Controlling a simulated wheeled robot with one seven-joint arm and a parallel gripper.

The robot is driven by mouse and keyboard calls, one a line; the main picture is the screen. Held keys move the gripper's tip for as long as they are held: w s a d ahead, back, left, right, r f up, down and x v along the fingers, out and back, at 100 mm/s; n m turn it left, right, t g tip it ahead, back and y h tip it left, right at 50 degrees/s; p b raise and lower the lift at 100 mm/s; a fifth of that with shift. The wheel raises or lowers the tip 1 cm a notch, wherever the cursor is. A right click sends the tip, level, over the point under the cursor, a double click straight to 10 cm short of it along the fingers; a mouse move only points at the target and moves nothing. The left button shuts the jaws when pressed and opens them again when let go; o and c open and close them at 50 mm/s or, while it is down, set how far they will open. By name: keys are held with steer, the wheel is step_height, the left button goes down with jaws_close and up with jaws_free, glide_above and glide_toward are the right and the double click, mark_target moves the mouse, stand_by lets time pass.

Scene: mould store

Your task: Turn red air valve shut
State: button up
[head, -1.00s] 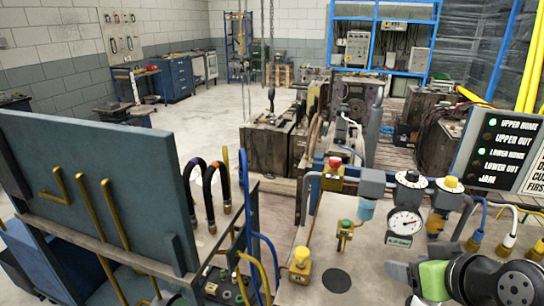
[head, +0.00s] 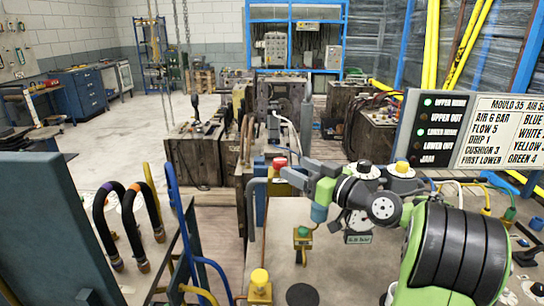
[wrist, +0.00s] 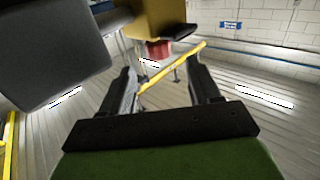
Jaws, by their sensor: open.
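The red air valve (head: 279,163) shows in the head view as a red cap on a yellow body at the end of a grey pipe. It also shows in the wrist view (wrist: 157,50), ahead of and just beyond my fingers, beside its yellow body (wrist: 163,18). My gripper (head: 291,178) reaches in from the right, close beside the valve, its tips overlapping the valve body in the head view. The two fingers (wrist: 165,75) are apart in the wrist view with no object gripped. I cannot tell whether a finger touches the valve.
A yellow-capped fitting (head: 402,168) stands right of my wrist. A lit sign panel (head: 440,130) is at right. A thin yellow bar (wrist: 172,68) crosses between my fingers in the wrist view; its distance is unclear.

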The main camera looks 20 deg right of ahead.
mark_target(274, 169)
steer(key=x, duration=0.8)
steer(key=shift+w+a+p, duration=0.15)
steer(key=shift+w+p, duration=0.15)
steer(key=c, duration=1)
steer(key=shift+o, duration=0.2)
